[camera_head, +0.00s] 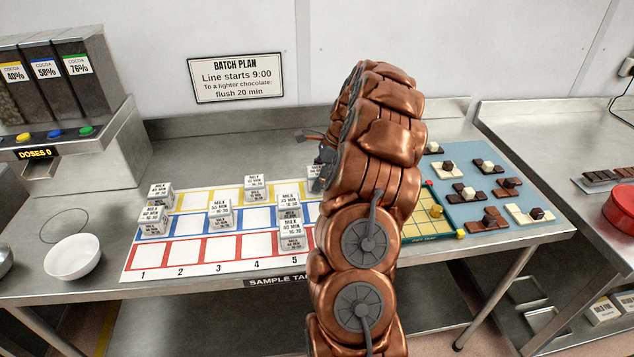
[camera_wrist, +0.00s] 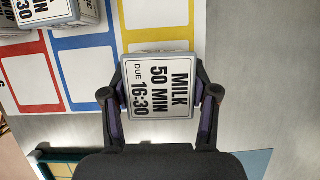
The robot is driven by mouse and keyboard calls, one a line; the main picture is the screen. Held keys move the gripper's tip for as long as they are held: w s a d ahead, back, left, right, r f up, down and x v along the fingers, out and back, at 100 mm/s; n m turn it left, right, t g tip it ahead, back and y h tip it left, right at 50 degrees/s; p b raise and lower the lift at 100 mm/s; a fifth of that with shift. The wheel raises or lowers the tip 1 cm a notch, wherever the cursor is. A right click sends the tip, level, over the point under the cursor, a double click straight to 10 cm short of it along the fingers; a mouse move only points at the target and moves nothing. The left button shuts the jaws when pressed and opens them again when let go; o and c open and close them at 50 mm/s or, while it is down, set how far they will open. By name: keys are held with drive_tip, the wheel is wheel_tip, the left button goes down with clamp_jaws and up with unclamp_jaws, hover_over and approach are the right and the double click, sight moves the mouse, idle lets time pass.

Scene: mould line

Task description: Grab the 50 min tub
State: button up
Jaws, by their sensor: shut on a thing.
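The 50 min tub (camera_wrist: 160,85) is a small square grey tub with a white label reading MILK, 50 MIN, DUE 16:30. My gripper (camera_wrist: 161,92) has one dark finger on each side of it and is shut on it. In the head view the tub (camera_head: 313,171) shows only in part at the right end of the sample board, mostly hidden by my copper-coloured arm. My gripper (camera_head: 318,152) is also largely hidden there. I cannot tell whether the tub touches the board or the table.
Several similar tubs (camera_head: 220,213) stand on the board (camera_head: 130,272) with yellow, blue and red squares. A white bowl (camera_head: 73,258) is at the left. A blue mat (camera_head: 462,152) with chocolate pieces lies right of my arm. Dispensers (camera_head: 62,75) stand at the back left.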

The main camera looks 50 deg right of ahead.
wheel_tip(320, 180, up, 2)
drive_tip(key=shift+r+b, duration=0.1)
drive_tip(key=shift+b, duration=0.35)
drive_tip(key=s+a+b, duration=0.1)
drive_tip(key=s+a, duration=0.1)
drive_tip(key=s, duration=0.2)
drive_tip(key=s+a+b, duration=0.1)
drive_tip(key=s+a, duration=0.1)
drive_tip(key=s, duration=0.2)
drive_tip(key=s+a+r+b, duration=0.1)
drive_tip(key=s+a+b, duration=0.1)
drive_tip(key=s, duration=0.2)
drive_tip(key=shift+s+a, duration=0.25)
drive_tip(key=shift+s, duration=0.1)
drive_tip(key=shift+s+a+r, duration=0.25)
drive_tip(key=shift+s+a, duration=0.1)
drive_tip(key=shift+s, duration=0.35)
wheel_tip(320, 180, up, 7)
drive_tip(key=p, duration=0.2)
drive_tip(key=shift+s+a, duration=0.1)
drive_tip(key=shift+s, duration=0.05)
